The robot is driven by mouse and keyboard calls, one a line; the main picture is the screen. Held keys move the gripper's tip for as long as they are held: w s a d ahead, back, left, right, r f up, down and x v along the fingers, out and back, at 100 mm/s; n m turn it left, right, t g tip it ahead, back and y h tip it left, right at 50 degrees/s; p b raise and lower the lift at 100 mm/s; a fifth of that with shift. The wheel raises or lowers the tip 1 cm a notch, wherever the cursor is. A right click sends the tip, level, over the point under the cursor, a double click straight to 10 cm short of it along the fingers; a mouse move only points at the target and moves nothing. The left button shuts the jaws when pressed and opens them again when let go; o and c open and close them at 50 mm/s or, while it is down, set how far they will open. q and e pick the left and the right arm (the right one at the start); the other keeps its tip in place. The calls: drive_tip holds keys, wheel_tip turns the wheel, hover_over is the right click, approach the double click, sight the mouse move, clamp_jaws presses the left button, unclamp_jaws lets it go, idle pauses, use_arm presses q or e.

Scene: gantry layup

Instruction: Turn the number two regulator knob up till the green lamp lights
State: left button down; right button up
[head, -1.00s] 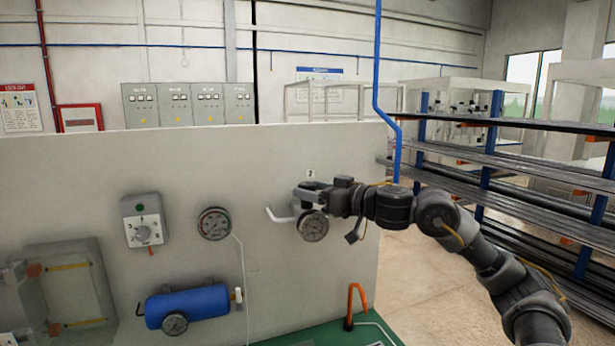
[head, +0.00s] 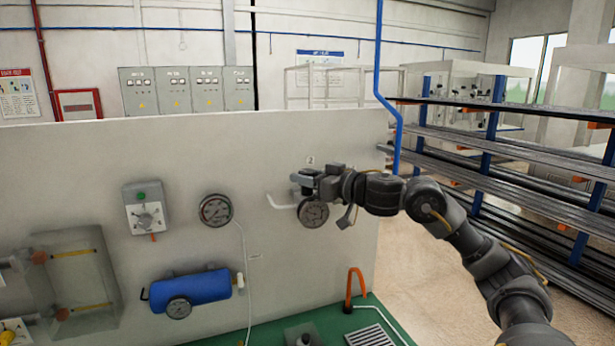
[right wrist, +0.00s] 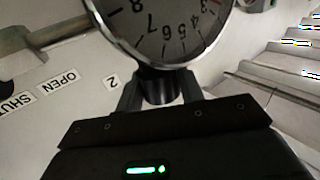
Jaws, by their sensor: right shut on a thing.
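The number two regulator is on the pale panel under a small "2" label (head: 310,160), which also shows in the right wrist view (right wrist: 112,81). Its round gauge (head: 312,213) hangs just below my right gripper (head: 312,181). In the right wrist view my right gripper (right wrist: 160,98) is shut on the dark regulator knob (right wrist: 160,84), one finger on each side. The gauge face (right wrist: 170,25) fills the top there, its needle not visible. The knob is mostly hidden in the head view. No lamp by this regulator is clearly visible. My left gripper is not in view.
Further left are another gauge (head: 215,210), a switch box with a green top piece (head: 145,207) and a blue tank (head: 203,288). An orange hook (head: 350,288) stands below. A rack (head: 470,150) stands right.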

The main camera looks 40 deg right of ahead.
drive_tip(key=shift+m+h+p, duration=0.4)
drive_tip(key=shift+m+h, duration=0.2)
drive_tip(key=shift+h, duration=0.3)
drive_tip(key=o, duration=1)
drive_tip(key=shift+c, duration=0.2)
drive_tip(key=shift+s, duration=0.1)
drive_tip(key=shift+s+d+f+b, duration=0.1)
drive_tip(key=shift+s+f+b, duration=0.05)
drive_tip(key=shift+s+b, duration=0.2)
drive_tip(key=s+d+b, duration=0.1)
drive_tip(key=s+b, duration=0.6)
drive_tip(key=s, duration=0.3)
drive_tip(key=shift+r+b, duration=0.2)
drive_tip(key=shift+b, duration=0.15)
